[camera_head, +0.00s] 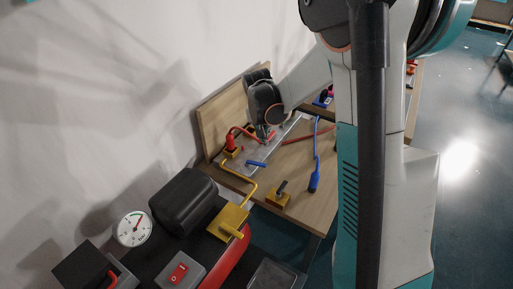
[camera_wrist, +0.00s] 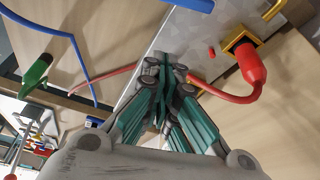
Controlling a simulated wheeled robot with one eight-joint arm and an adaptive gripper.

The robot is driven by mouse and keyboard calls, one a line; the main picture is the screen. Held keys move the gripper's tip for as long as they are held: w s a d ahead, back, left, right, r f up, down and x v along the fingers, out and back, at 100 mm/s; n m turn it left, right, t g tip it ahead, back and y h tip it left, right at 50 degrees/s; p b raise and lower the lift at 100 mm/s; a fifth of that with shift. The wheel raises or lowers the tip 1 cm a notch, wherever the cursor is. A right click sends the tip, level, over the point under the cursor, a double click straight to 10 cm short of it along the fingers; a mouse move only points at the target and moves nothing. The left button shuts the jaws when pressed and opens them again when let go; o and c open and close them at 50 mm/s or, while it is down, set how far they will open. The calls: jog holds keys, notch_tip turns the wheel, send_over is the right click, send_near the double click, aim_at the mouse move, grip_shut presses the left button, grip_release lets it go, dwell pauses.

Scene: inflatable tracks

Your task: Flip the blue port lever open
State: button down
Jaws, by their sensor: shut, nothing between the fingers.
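A short blue lever (camera_head: 256,163) lies along the near part of the grey metal plate (camera_head: 291,128) on the wooden table in the head view. A blue piece at the top edge of the wrist view (camera_wrist: 192,4) looks like the same lever, mostly cut off. My gripper (camera_head: 264,132) is over the plate, beyond the lever in the head view. In the wrist view its teal fingers (camera_wrist: 164,62) are closed together and empty, apart from the blue piece. Whether the fingertips touch the plate cannot be told.
A red hose plug (camera_head: 232,143) sits in a yellow block beside the plate; its red hose passes behind my fingers in the wrist view (camera_wrist: 225,97). A blue hose connector (camera_head: 314,180) and a yellow block (camera_head: 278,196) lie on the table. A dark compressor tank (camera_head: 183,200) stands in front.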

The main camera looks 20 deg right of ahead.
jog(key=b, duration=0.3)
send_near(264, 159)
jog(key=w+d+f, duration=0.2)
jog(key=f, duration=0.1)
jog(key=w+d+f, duration=0.1)
jog(key=w+f, duration=0.1)
jog(key=shift+d+f, duration=0.1)
jog(key=shift+d, duration=0.25)
jog(key=shift+s+a+r+b, duration=0.15)
jog(key=shift+s+a+b, duration=0.15)
jog(key=shift+s+a, duration=0.3)
jog(key=shift+s+a+r+b, duration=0.15)
jog(key=shift+s+a+b, duration=0.1)
jog(key=shift+s+a, duration=0.5)
jog(key=shift+s, duration=0.2)
